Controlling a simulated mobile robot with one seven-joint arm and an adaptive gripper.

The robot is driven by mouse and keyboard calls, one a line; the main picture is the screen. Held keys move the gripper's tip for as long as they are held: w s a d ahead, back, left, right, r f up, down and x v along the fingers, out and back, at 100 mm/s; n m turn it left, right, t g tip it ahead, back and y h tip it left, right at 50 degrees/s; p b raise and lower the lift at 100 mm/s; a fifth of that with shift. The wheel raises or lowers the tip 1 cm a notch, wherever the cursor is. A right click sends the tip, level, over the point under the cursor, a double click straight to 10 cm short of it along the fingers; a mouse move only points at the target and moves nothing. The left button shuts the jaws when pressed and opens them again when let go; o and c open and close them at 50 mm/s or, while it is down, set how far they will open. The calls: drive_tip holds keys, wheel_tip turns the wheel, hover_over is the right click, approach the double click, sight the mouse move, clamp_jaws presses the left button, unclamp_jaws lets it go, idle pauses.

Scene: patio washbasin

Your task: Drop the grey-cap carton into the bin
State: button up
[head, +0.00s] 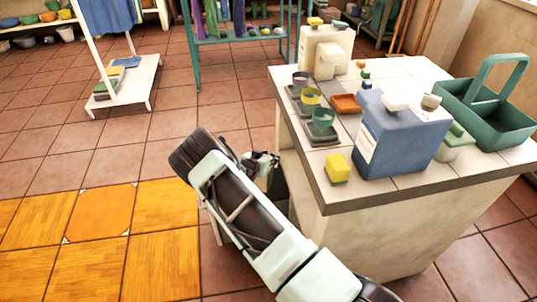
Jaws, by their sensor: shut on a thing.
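My gripper (262,161) shows beyond my arm's wrist, off the left side of the tiled counter and below its top. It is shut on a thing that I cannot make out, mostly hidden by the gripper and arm. A dark shape (278,188) shows just below the gripper against the counter's side; I cannot tell whether it is the bin. A large blue carton-like container (402,138) with a whitish cap stands on the counter.
The tiled counter (405,185) also holds a yellow block (337,168) near its front edge, several small pots, an orange dish (346,104), a beige container (325,45) and a green basket (490,105). A white rack (125,85) stands back left. The floor at left is clear.

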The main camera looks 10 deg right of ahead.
drive_tip(key=o, duration=1.4)
drive_tip(key=v, duration=1.2)
